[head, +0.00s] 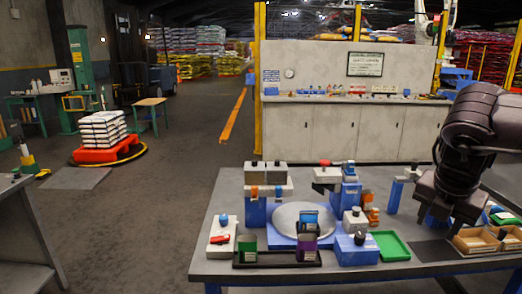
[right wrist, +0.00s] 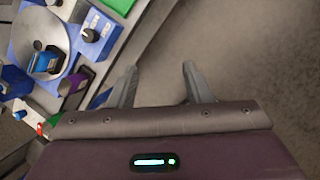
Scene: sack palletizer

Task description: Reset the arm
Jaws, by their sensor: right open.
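My right arm comes in from the right side in the head view, dark and bent downward. My right gripper (head: 436,212) hangs over the right part of the grey worktable (head: 225,266). In the right wrist view the two grey fingers of my right gripper (right wrist: 160,82) stand well apart with nothing between them. Bare floor shows beyond them, and the table edge lies to their left. My left gripper is in neither view.
The table holds a round grey plate (head: 301,217), blue-based devices, a green tray (head: 391,245) and an open brown box (head: 475,240) close to my right gripper. A cabinet bench (head: 335,130) stands behind. Stacked sacks (head: 103,131) sit on a red pallet at left.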

